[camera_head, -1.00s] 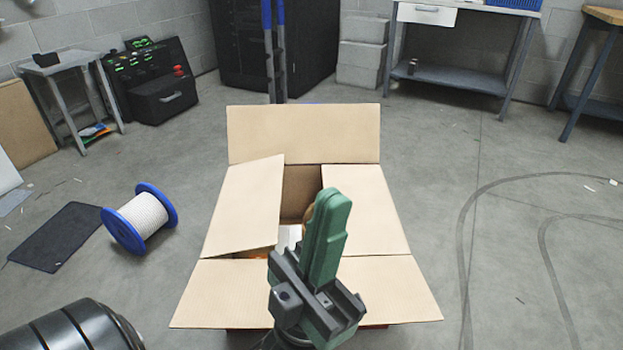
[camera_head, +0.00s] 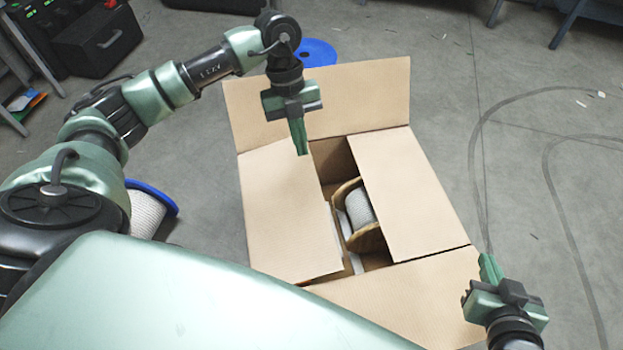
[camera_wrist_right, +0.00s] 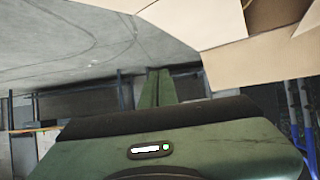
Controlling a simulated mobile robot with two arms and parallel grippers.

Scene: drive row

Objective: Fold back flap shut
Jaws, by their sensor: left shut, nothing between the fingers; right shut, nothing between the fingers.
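The open cardboard box stands on the floor in the head view, its back flap (camera_head: 362,92) raised along the far edge. The left flap (camera_head: 285,215) and right flap (camera_head: 415,190) lie folded inward with a gap between them. The front flap (camera_head: 410,300) spreads outward. My left gripper (camera_head: 299,143) is shut and empty, pointing down in front of the back flap, over the far end of the left flap; contact cannot be told. My right gripper (camera_head: 488,268) is shut and empty by the box's near right corner; its closed fingers show in the right wrist view (camera_wrist_right: 156,88).
A spool (camera_head: 358,208) sits inside the box, seen through the gap. A white and blue spool (camera_head: 150,208) stands on the floor at left, partly behind my arm. A blue round thing (camera_head: 316,52) shows behind the back flap. Floor right of the box is clear.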

